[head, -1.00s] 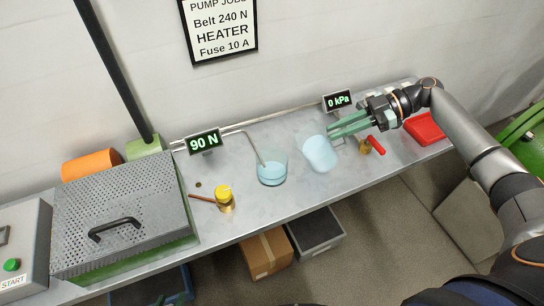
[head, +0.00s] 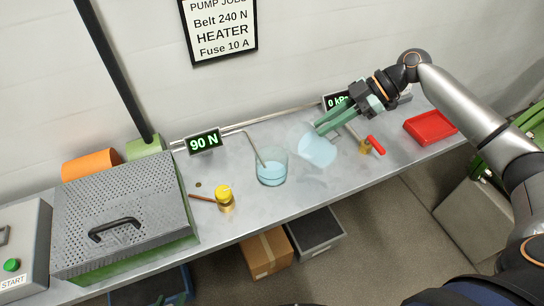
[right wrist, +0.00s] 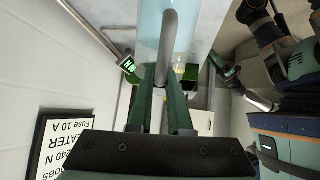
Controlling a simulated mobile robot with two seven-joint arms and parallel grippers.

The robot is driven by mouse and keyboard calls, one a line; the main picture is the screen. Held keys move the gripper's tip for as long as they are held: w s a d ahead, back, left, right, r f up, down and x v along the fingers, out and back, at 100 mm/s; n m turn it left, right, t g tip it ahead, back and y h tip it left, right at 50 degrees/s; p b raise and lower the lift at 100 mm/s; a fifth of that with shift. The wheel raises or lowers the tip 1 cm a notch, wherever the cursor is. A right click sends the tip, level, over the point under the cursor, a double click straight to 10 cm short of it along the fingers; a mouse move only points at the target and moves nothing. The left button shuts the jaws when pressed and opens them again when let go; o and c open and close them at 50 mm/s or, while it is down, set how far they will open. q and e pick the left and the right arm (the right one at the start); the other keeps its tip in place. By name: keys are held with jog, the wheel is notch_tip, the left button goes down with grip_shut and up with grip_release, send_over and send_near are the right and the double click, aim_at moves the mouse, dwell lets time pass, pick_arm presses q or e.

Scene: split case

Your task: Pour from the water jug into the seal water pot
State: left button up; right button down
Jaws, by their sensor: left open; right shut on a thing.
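The seal water pot (head: 271,170) is a clear glass vessel on the bench with pale blue water in its lower part and a thin pipe dipping into it. The water jug (head: 316,150), clear with pale blue contents, is to the right of the pot, apart from it and tilted to the left. My right gripper (head: 325,127) is shut on the jug's handle. In the right wrist view the grey handle (right wrist: 168,45) is between the green fingers, with the jug's pale wall behind it. No stream of water shows.
A yellow-topped brass piece (head: 224,196) stands left of the pot. A red-handled valve (head: 375,145) and a red tray (head: 430,127) are to the right. A 90 N display (head: 204,141) stands behind. The perforated cover (head: 122,215) fills the bench's left.

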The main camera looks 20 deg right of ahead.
jog(key=shift+w+a+r+h, duration=0.1)
jog(key=shift+a+r+h, duration=0.2)
jog(key=shift+r, duration=0.35)
jog(key=shift+w+a+f+h, duration=0.1)
jog(key=shift+a+h, duration=0.45)
jog(key=shift+h, duration=0.35)
dwell(0.5)
jog(key=shift+w+a+r+g+h, duration=0.1)
jog(key=shift+a+r+g+h, duration=0.1)
jog(key=shift+a+r+h, duration=0.3)
jog(key=shift+a+r+g+h, duration=0.2)
jog(key=shift+a+h, duration=0.2)
jog(key=shift+h, duration=0.3)
dwell(2.1)
